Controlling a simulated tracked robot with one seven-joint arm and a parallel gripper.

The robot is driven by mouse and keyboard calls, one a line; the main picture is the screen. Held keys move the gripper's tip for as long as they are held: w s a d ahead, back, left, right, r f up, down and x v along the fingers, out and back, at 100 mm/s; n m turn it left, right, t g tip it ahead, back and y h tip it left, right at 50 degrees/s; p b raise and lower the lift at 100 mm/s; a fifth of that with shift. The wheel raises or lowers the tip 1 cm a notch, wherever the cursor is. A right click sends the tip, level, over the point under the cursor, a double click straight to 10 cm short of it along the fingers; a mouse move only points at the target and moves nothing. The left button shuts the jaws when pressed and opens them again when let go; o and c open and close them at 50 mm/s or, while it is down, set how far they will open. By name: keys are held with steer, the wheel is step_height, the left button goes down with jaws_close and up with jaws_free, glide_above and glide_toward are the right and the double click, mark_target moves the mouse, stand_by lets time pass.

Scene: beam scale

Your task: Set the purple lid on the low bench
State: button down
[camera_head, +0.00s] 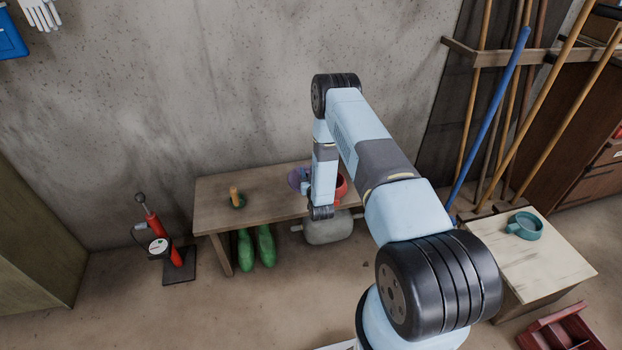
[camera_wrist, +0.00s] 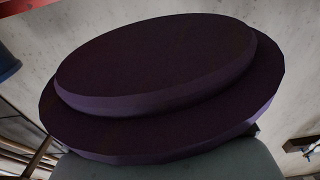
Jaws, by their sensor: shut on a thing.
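The purple lid (camera_head: 298,178) is a round, stepped disc. In the head view it shows partly at the left of my forearm, over the low bench, and I cannot tell whether it touches the bench. The low bench (camera_head: 270,194) is a brown wooden bench against the wall. In the wrist view the lid (camera_wrist: 165,85) fills most of the picture, tilted, with its stepped face towards the camera. My gripper (camera_wrist: 255,130) is shut on the lid. Its fingers are mostly hidden behind the lid, and my arm hides it in the head view.
On the bench stand a green piece with a wooden peg (camera_head: 238,197) and a red pot (camera_head: 341,188), partly behind my arm. Green boots (camera_head: 255,248) and a grey can (camera_head: 330,229) are underneath. A red pump (camera_head: 163,238) stands left. The bench top between peg and lid is clear.

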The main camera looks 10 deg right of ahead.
steer(key=shift+w+f, duration=0.3)
steer(key=shift+f, duration=1.55)
steer(key=shift+f, duration=0.3)
steer(key=c, duration=0.8)
jaws_free()
steer(key=shift+o, duration=0.2)
steer(key=shift+r, duration=0.1)
